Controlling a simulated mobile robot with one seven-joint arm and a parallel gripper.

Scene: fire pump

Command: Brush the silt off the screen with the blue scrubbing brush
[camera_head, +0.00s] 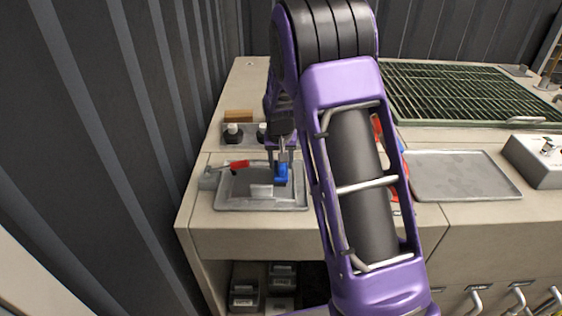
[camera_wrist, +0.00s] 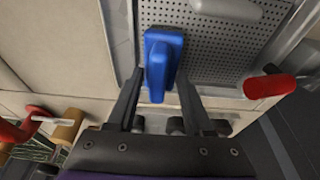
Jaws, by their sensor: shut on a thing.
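My gripper (camera_head: 283,158) is shut on the blue scrubbing brush (camera_head: 281,174), low over the left part of the counter. In the wrist view the brush (camera_wrist: 160,52) sits between the two fingers of my gripper (camera_wrist: 160,82). A grey perforated screen (camera_wrist: 212,65) lies under and to the right of the brush there. In the head view the screen (camera_head: 242,184) lies flat in a shallow grey tray (camera_head: 250,207). A pale grey block-like patch (camera_head: 261,191) shows on it. I cannot tell whether the bristles touch the screen, and silt is not clearly distinguishable.
A bare grey tray (camera_head: 460,175) and a green grating (camera_head: 460,95) are to the right. A dark corrugated wall (camera_head: 120,120) borders the left. My arm hides the counter's middle.

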